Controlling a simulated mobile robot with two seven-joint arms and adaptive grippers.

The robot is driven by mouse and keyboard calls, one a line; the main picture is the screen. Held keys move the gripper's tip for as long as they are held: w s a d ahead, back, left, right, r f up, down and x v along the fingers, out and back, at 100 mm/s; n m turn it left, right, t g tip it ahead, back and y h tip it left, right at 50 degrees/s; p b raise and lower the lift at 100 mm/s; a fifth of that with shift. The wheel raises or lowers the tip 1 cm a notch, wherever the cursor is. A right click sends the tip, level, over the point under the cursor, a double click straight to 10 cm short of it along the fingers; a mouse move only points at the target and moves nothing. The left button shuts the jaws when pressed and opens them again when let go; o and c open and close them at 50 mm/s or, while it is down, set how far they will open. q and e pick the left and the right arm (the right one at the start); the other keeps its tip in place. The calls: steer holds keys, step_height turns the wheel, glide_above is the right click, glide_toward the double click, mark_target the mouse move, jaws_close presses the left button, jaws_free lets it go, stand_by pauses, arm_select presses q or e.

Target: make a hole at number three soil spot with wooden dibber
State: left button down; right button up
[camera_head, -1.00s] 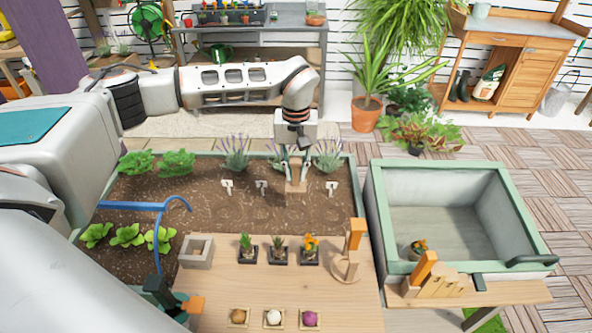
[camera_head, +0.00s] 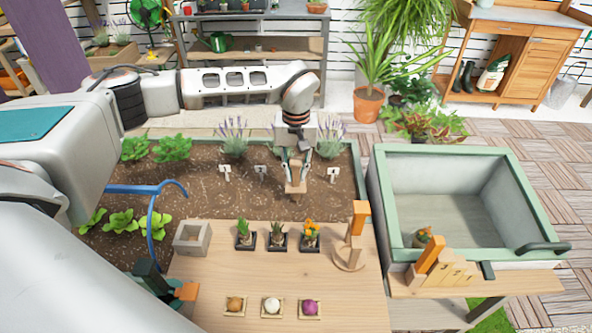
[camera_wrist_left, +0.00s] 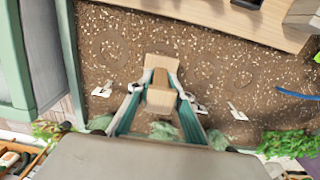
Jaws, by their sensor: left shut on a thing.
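My left gripper (camera_head: 296,168) is shut on the wooden dibber (camera_head: 296,187), over the soil bed (camera_head: 205,200). The dibber's pale wooden block also shows between the fingers in the left wrist view (camera_wrist_left: 161,99). Its lower end is hidden, so I cannot tell whether it touches the soil. White number tags stand in the soil: two left of the gripper (camera_head: 225,173) (camera_head: 261,173) and one to its right (camera_head: 333,173). Their digits are too small to read. Faint round spots (camera_wrist_left: 243,74) mark the soil in the wrist view.
The wooden table (camera_head: 200,268) in front bears three small potted plants (camera_head: 278,238), three bulbs on small trays (camera_head: 272,306) and a wooden stand (camera_head: 350,250). A green-rimmed basin (camera_head: 386,215) stands right. A blue tube (camera_head: 150,215) curves over the bed's left side.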

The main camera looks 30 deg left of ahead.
mark_target(296, 185)
arm_select(q)
steer(key=shift+f, duration=0.2)
steer(key=shift+f, duration=0.35)
steer(key=shift+f+b, duration=0.3)
steer(key=shift+f, duration=0.75)
steer(key=shift+f+b, duration=0.3)
steer(key=shift+f, duration=0.4)
steer(key=shift+f+b, duration=0.4)
steer(key=shift+f, duration=0.45)
steer(key=shift+r, duration=0.1)
